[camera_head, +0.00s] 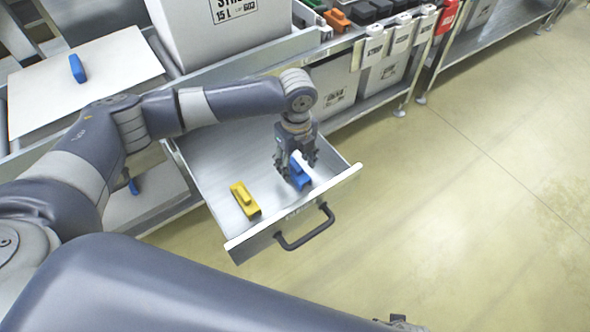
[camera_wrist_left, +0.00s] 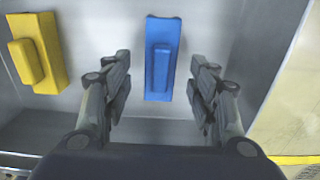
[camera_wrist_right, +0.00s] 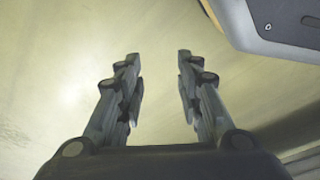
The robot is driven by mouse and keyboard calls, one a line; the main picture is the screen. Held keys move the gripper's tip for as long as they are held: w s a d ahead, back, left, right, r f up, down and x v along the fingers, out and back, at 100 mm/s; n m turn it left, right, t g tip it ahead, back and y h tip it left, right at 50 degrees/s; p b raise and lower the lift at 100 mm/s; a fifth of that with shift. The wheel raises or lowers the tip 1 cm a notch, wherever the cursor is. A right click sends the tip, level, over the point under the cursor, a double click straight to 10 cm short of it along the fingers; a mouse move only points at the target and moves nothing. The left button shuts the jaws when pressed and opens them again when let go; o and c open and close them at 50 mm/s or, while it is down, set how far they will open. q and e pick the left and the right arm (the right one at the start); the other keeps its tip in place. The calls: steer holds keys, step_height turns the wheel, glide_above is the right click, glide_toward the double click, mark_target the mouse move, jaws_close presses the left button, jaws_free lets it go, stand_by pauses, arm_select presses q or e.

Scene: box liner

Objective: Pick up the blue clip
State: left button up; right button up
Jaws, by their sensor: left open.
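The blue clip (camera_head: 300,180) lies in the open drawer, near its front right corner. In the left wrist view the blue clip (camera_wrist_left: 162,60) lies flat on the drawer floor, between and beyond my fingertips. My left gripper (camera_head: 297,163) is open above the clip, and its fingers partly cover it in the head view. My right gripper (camera_wrist_right: 157,75) is open and empty over bare floor in the right wrist view.
A yellow clip (camera_head: 245,199) lies left of the blue one in the drawer (camera_head: 222,165). The drawer has a dark handle (camera_head: 306,228) at its front. Other blue pieces lie on a white board (camera_head: 85,75) and a lower shelf. The floor at right is clear.

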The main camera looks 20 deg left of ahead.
mark_target(296, 166)
arm_select(q)
steer(key=shift+f, duration=1.6)
arm_select(e)
steer(key=shift+w+r, duration=0.55)
steer(key=shift+r, duration=0.35)
arm_select(q)
steer(key=shift+c, duration=0.3)
steer(key=c, duration=1)
steer(key=shift+o, duration=0.2)
